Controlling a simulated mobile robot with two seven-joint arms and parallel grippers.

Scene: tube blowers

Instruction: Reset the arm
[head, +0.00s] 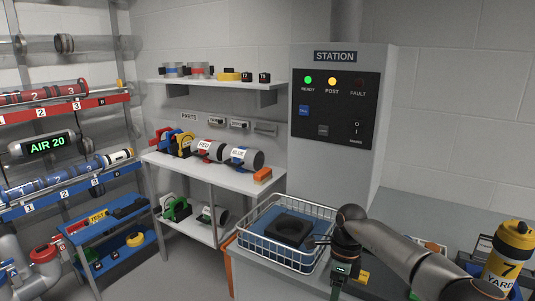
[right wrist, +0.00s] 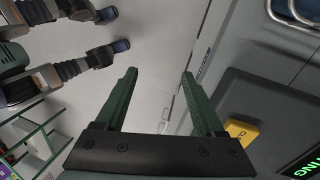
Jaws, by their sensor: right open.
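My right arm comes in from the right in the head view, over the grey counter. Its wrist is bent down, and my right gripper (head: 338,291) points downward beside the wire basket (head: 270,252), at the counter's front edge. In the right wrist view my right gripper (right wrist: 160,76) has its two green fingers spread wide. Nothing is between them; pale floor and a grey counter side show beyond. My left gripper is not in the head view.
A black block (head: 289,229) lies in the basket, close to my right wrist. A yellow canister (head: 512,248) stands at the counter's right end. The station cabinet (head: 336,155) rises behind. Parts shelves (head: 210,172) and tube racks stand left; floor lies between.

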